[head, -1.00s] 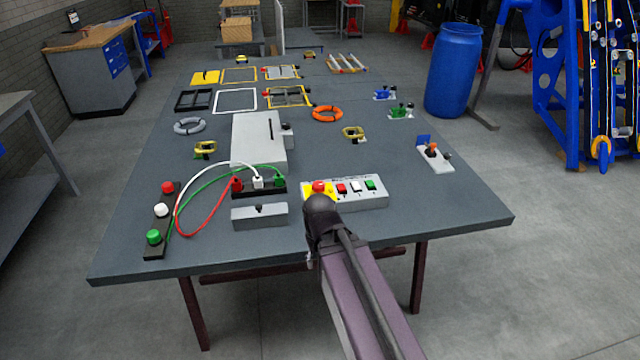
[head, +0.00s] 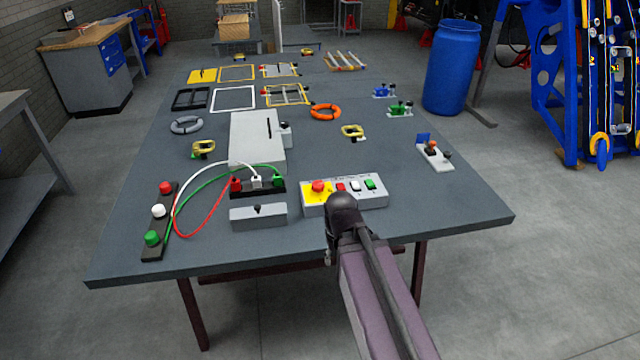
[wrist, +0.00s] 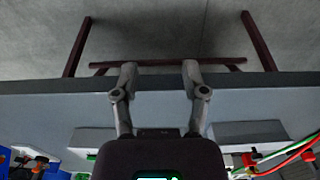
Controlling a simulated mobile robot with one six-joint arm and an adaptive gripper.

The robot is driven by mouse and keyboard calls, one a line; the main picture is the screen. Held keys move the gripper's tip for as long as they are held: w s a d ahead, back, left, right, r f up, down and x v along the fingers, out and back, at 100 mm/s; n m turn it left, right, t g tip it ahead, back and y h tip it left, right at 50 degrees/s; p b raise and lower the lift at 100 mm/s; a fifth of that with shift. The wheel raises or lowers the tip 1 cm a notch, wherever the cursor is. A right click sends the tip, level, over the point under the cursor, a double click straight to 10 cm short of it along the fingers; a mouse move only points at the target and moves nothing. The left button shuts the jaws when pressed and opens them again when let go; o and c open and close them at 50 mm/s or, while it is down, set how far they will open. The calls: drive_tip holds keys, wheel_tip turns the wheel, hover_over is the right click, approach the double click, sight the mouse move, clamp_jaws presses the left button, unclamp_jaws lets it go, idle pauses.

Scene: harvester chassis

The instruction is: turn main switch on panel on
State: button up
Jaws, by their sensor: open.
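The switch panel (head: 313,208) is a grey box near the table's front edge. It carries a red round button (head: 318,186) on a yellow patch, then a red switch (head: 341,187), a white switch (head: 356,185) and a green switch (head: 370,184). I cannot tell which is the main switch. My arm's end stands in front of the panel in the head view and covers part of its front; my fingers are hidden there. In the wrist view my gripper (wrist: 158,68) is open and empty, its two fingers apart over the table's edge.
Left of the panel is a grey box (head: 258,218) with a small black knob. Behind it, red, white and green cables run from a black block (head: 257,192) to a black button strip (head: 158,225). A large grey box (head: 256,148) stands farther back. Table right of the panel is bare.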

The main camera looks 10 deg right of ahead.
drive_tip(key=o, duration=0.3)
drive_tip(key=shift+d, duration=0.15)
drive_tip(key=shift+o, duration=1.4)
drive_tip(key=shift+w+r, duration=0.1)
drive_tip(key=shift+r, duration=0.05)
wheel_tip(320, 180, up, 16)
drive_tip(key=n+p, duration=1.5)
drive_tip(key=p, duration=0.1)
hover_over(318, 184)
drive_tip(key=shift+d+f, duration=0.1)
drive_tip(key=shift+f, duration=0.1)
drive_tip(key=shift+f, duration=0.2)
wheel_tip(318, 184, down, 14)
drive_tip(key=b, duration=1.4)
drive_tip(key=shift+r, duration=0.25)
drive_tip(key=shift+c, duration=0.3)
